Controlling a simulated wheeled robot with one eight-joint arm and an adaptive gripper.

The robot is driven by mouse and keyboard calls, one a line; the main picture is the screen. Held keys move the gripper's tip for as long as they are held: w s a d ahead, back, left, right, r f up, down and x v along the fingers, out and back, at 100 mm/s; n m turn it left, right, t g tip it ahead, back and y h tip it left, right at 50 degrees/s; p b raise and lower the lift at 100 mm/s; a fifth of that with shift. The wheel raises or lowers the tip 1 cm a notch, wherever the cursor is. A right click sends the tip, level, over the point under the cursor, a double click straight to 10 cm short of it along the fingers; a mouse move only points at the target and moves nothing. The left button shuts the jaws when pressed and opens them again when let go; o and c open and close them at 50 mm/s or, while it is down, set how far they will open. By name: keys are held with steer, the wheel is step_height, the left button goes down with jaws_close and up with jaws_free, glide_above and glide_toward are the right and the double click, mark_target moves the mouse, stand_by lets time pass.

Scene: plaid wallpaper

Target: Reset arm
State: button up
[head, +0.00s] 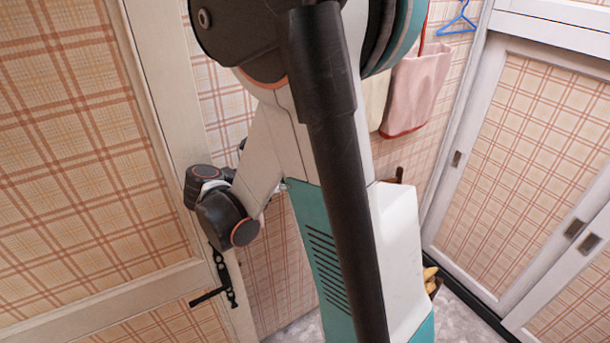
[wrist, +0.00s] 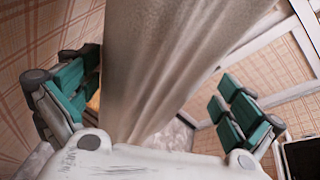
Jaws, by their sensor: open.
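My gripper (wrist: 160,85) is open in the wrist view, its two teal-padded fingers spread wide at left and right. A pale beige-grey, cloth-like thing (wrist: 165,60) with long folds fills the space between the fingers. It looks close to the camera, and I cannot tell whether it touches the gripper. In the head view my arm is bent, with its dark wrist joints at the left near the door frame. The gripper's fingers cannot be made out there.
A plaid-panelled door (head: 85,130) with a black handle (head: 222,285) is close to my wrist. A pink bag (head: 415,90) and a blue hanger (head: 458,20) hang on the back wall. Plaid sliding doors (head: 515,150) stand at right. Some grey floor (head: 465,318) shows below.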

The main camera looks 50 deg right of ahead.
steer(key=v, duration=0.5)
steer(key=shift+a+r, duration=0.15)
steer(key=shift+a, duration=0.2)
steer(key=s+a+f+m+t+y+b, duration=0.1)
steer(key=s+a+m+t+y+b, duration=0.1)
steer(key=a+m+y, duration=0.5)
steer(key=s+a+f+m+t+y+b, duration=0.2)
steer(key=a+m+t+y, duration=0.4)
steer(key=a+m, duration=0.7)
steer(key=s+m+t+b, duration=0.1)
steer(key=s, duration=0.1)
steer(key=shift+s+f+m+y, duration=0.25)
steer(key=shift+s+m+y, duration=0.05)
steer(key=shift+s+y, duration=0.1)
stand_by(0.3)
